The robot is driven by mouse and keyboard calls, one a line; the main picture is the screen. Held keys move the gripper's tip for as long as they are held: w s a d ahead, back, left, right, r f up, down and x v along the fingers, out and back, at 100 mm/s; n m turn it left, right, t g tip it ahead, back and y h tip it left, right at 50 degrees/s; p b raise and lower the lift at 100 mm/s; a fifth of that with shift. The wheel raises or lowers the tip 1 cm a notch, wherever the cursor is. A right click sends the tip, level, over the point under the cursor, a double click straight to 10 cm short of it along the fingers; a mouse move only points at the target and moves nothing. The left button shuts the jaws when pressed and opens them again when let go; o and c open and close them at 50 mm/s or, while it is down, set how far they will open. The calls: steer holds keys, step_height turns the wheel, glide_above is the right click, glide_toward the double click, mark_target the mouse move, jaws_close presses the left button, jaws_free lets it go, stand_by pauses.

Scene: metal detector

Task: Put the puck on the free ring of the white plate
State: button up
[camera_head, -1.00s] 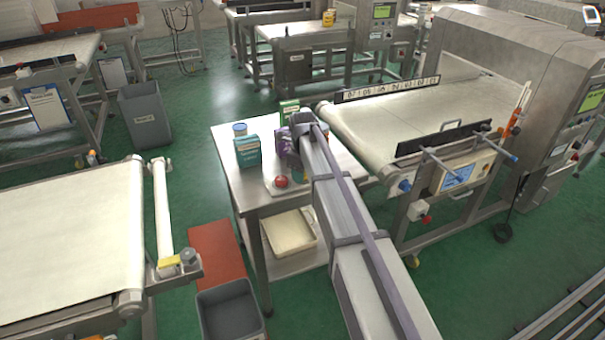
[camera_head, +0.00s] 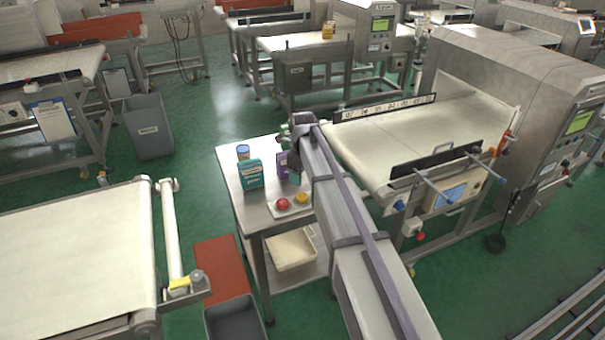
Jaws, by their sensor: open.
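The white plate (camera_head: 277,212) lies near the front of the steel table. A red round piece (camera_head: 283,204) and a yellow round piece (camera_head: 301,198) sit on it, side by side. Which of them is the task's puck, I cannot tell. The plate's rings are too small to make out, and my arm covers part of its right side. My gripper (camera_head: 295,177) is open, just behind and above the yellow piece. Its fingers are small and partly hidden by my own wrist.
A teal box (camera_head: 251,174), a blue-lidded tub (camera_head: 243,152) and a purple box (camera_head: 281,164) stand behind the plate on the steel table (camera_head: 247,211). A cream tray (camera_head: 293,250) is on the shelf below. A conveyor (camera_head: 410,140) adjoins at right.

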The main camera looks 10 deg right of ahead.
steer(key=s+r+n+p, duration=0.1)
steer(key=s+r+n, duration=0.1)
steer(key=s+n, duration=2.5)
steer(key=shift+s+r, duration=0.35)
steer(key=shift+s, duration=0.15)
step_height(320, 180, down, 43)
steer(key=b, duration=4.3)
steer(key=shift+o, duration=0.4)
